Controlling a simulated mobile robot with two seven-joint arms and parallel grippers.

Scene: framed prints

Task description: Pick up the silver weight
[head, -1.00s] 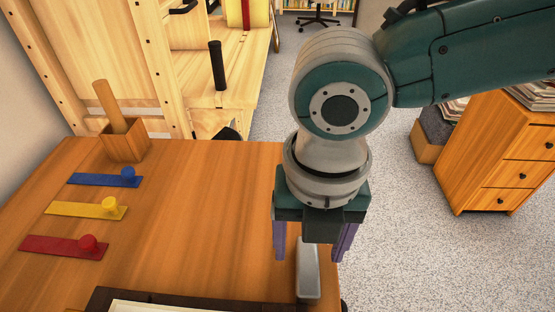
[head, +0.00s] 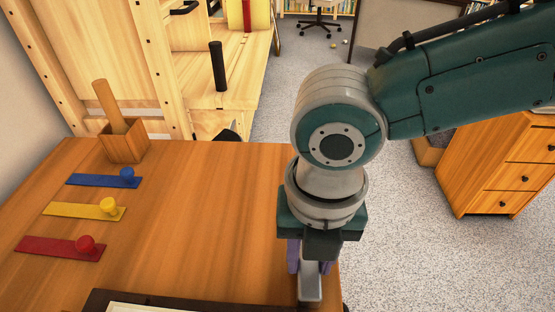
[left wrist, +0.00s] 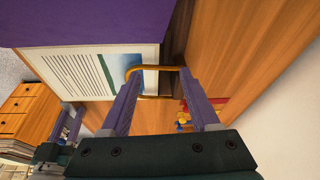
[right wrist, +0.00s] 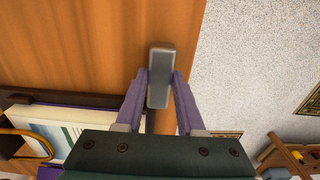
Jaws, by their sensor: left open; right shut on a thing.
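The silver weight (head: 311,287) is a grey bar lying at the right edge of the wooden table (head: 190,230). My right gripper (head: 309,268) is lowered over its far part and shut on it. The right wrist view shows the weight (right wrist: 160,66) between the purple fingers (right wrist: 158,90), which touch both its sides. My left gripper (left wrist: 160,112) is open, with a thin golden-brown handle (left wrist: 150,69) showing between and beyond its fingers. It is not in the head view.
Blue (head: 104,181), yellow (head: 85,211) and red (head: 60,248) knobbed strips lie on the table's left side. A wooden box (head: 125,143) stands behind them. A dark frame with a print (head: 110,300) lies at the front. The table's middle is clear.

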